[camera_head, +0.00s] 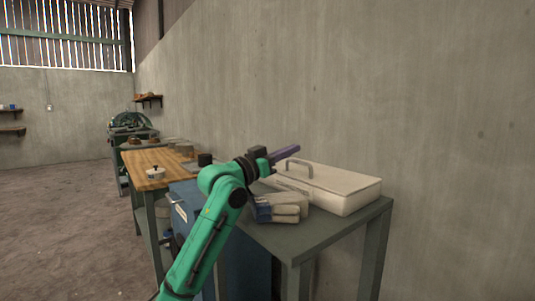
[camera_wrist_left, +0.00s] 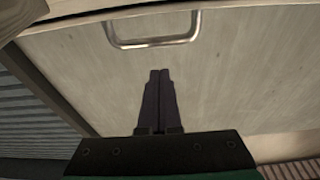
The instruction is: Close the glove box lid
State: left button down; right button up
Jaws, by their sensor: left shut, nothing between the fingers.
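The glove box (camera_head: 358,203) is a cream box on the grey-green table at right. Its lid (camera_head: 345,180) lies flat or nearly flat on top; I cannot tell whether it is fully seated. A metal handle (camera_head: 300,161) stands at the lid's left part. My left gripper (camera_head: 297,149) is shut and empty, its dark purple fingers just above and beside the handle in the head view. In the left wrist view the shut fingertips (camera_wrist_left: 160,72) point at the pale lid surface (camera_wrist_left: 235,75), below the handle (camera_wrist_left: 152,43). Contact cannot be told. My right gripper is not in view.
Pale gloves with blue cuffs (camera_head: 281,208) lie on the table (camera_head: 300,238) in front of the box. A blue cabinet (camera_head: 187,216) stands beneath. A concrete wall (camera_head: 400,90) closes off the back.

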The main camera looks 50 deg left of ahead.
pick_arm(q)
jog(key=r+b+v, duration=0.1)
jog(key=r+v, duration=0.1)
jog(key=v, duration=0.8)
jog(key=shift+s, duration=0.45)
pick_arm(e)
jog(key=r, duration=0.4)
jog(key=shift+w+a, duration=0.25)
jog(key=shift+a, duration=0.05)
pick_arm(q)
jog(key=shift+r, duration=0.1)
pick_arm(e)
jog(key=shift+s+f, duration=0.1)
